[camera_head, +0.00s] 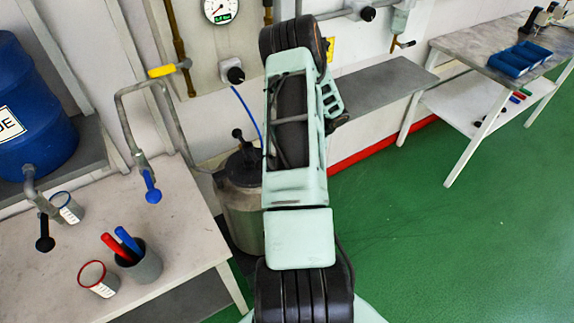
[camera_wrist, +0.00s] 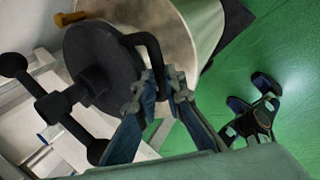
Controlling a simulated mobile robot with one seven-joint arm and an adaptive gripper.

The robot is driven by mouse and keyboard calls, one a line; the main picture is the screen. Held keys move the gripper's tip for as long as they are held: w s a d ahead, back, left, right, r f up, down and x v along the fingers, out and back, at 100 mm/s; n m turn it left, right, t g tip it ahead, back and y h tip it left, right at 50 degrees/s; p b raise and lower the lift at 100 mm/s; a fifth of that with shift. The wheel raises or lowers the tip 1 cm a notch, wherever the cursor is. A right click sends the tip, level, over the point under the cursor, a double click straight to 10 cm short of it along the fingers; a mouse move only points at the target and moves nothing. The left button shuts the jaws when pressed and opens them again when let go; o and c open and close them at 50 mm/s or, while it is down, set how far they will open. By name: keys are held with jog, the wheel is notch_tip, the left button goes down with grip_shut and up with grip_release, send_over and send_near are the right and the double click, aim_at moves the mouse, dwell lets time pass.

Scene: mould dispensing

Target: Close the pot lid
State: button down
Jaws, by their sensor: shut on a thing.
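The metal pot (camera_head: 241,219) stands on the floor just right of the left table, partly hidden by my arm. Its dark lid (camera_head: 240,168) is at the top of the pot. In the wrist view the lid (camera_wrist: 91,47) is a dark disc in front of the pale metal pot wall (camera_wrist: 203,22). A black bent handle (camera_wrist: 153,50) rises from the lid. My gripper (camera_wrist: 162,83) is shut on this handle, with a finger on each side. I cannot tell whether the lid sits flush. The gripper is hidden behind my arm in the head view.
A blue hose (camera_head: 247,108) hangs down to the pot. The left table (camera_head: 190,235) holds beakers and a pen cup (camera_head: 143,264). Green floor (camera_head: 400,240) is open to the right.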

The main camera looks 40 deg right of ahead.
jog(key=shift+w, duration=0.15)
jog(key=c, duration=2)
grip_release()
jog(key=shift+w+d+f, duration=0.1)
jog(key=shift+f, duration=0.05)
jog(key=shift+o, duration=0.2)
jog(key=v, duration=1.2)
